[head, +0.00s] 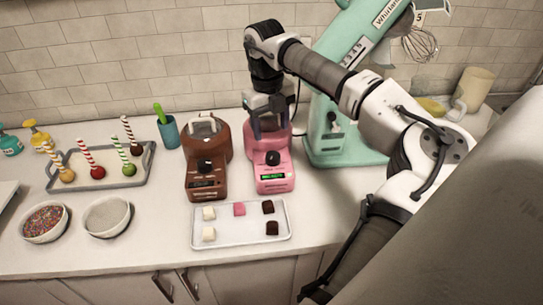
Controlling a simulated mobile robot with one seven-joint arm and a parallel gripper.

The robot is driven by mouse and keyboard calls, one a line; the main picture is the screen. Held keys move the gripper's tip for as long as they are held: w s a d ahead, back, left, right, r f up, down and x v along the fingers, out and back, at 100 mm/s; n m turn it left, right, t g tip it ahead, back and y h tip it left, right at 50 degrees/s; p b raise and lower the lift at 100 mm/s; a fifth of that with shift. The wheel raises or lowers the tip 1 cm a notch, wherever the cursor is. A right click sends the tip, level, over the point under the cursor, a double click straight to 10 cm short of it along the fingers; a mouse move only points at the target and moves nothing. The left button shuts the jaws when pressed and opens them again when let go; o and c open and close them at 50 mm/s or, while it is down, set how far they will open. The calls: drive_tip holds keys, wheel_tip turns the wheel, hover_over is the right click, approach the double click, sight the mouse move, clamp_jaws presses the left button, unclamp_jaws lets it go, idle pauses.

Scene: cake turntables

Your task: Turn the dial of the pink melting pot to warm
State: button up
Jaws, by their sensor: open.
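The pink melting pot (271,181) stands on the counter, left of the green stand mixer. Its black dial (273,158) is on the upper front, above a small lit green display (272,177). The dial's setting is too small to read. My gripper (269,132) is open and points down over the pot, just behind and above the dial. It hides the pot's top. I cannot tell whether its fingers touch the pot.
A brown melting pot (206,165) stands close on the left. A white tray (240,239) with several sweets lies in front. The green mixer (347,145) stands close on the right.

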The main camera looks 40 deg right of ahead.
sight(272, 155)
drive_tip(key=f+b, duration=0.1)
drive_tip(key=f, duration=0.2)
drive_tip(key=f+b, duration=0.1)
drive_tip(key=f, duration=0.2)
drive_tip(key=f+b, duration=0.2)
drive_tip(key=f, duration=0.1)
drive_tip(key=shift+d, duration=0.25)
drive_tip(key=c, duration=1)
